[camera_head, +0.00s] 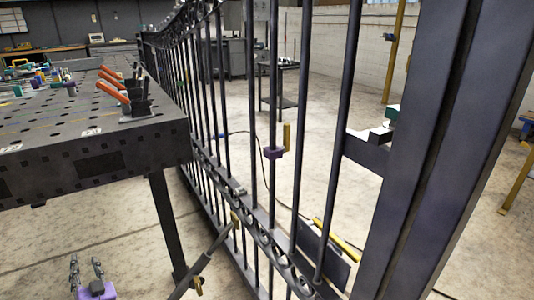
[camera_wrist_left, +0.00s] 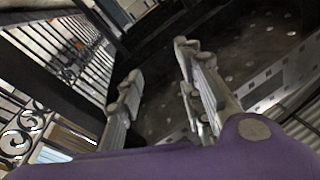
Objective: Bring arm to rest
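My left gripper (camera_head: 87,268) shows at the bottom left of the head view, with a purple body and two grey fingers pointing up. The fingers stand apart with nothing between them. In the left wrist view the same gripper (camera_wrist_left: 160,72) is open and empty, with dark perforated metal behind it. In the head view it is below the work table and left of the scroll gate (camera_head: 252,150), apart from both. The gate has dark upright bars and a band of scrolls. My right gripper is in neither view.
The perforated work table (camera_head: 60,165) at the left carries orange-handled tools (camera_head: 113,95) near its edge. A table leg (camera_head: 167,225) stands between the gripper and the gate. A thick dark post (camera_head: 430,130) rises at the right. Open concrete floor lies below the table.

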